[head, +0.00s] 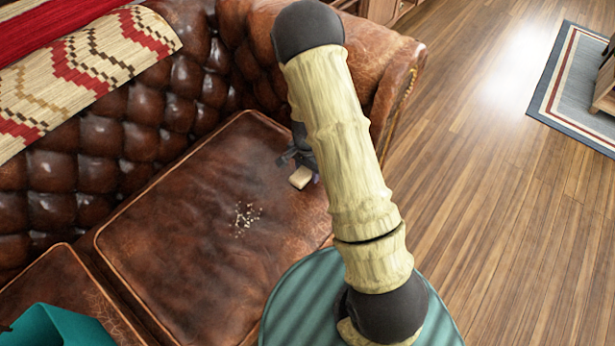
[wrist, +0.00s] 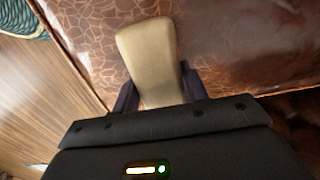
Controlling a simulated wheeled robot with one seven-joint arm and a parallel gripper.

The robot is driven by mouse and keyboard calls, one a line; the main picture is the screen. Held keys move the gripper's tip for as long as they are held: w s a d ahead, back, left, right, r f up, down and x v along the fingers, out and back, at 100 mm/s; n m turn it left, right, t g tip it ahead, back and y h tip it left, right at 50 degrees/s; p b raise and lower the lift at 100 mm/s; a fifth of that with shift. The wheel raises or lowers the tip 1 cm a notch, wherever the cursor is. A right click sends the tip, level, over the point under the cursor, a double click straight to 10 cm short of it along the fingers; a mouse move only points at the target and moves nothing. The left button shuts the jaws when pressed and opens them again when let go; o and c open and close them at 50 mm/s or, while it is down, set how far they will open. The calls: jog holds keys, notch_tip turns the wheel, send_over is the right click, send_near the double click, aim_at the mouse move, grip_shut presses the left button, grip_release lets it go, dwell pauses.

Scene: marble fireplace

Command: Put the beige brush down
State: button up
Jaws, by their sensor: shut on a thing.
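The beige brush (wrist: 148,58) is held between the two fingers of my gripper (wrist: 155,90) in the wrist view. Its long end points away from my gripper, over the brown leather. In the head view, a small beige part of the brush (head: 300,177) shows beside my dark gripper (head: 297,156), over the right part of the sofa seat. My arm hides most of the gripper there. I cannot tell whether the brush touches the leather. The brown leather sofa (head: 165,255) has a tufted back, and a patch of pale crumbs (head: 245,217) lies on its seat.
A red and cream patterned blanket (head: 95,65) drapes over the sofa back. The sofa's right armrest (head: 395,85) rises close to my arm. A teal object (head: 62,325) is at the lower left. Wooden floor (head: 480,170) and a bordered rug (head: 575,90) lie to the right.

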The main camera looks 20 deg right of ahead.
aim_at(309, 180)
jog(key=shift+f+b, duration=0.45)
jog(key=shift+f, duration=1.2)
jog(key=shift+f, duration=0.25)
jog(key=o, duration=1)
jog(key=shift+s+f, duration=0.1)
jog(key=shift+c, duration=0.2)
jog(key=shift+o, duration=0.3)
jog(key=shift+s+f, duration=0.1)
jog(key=shift+s, duration=0.05)
jog(key=shift+d, duration=0.15)
jog(key=r+p, duration=0.4)
jog(key=r, duration=0.9)
jog(key=shift+w, duration=0.2)
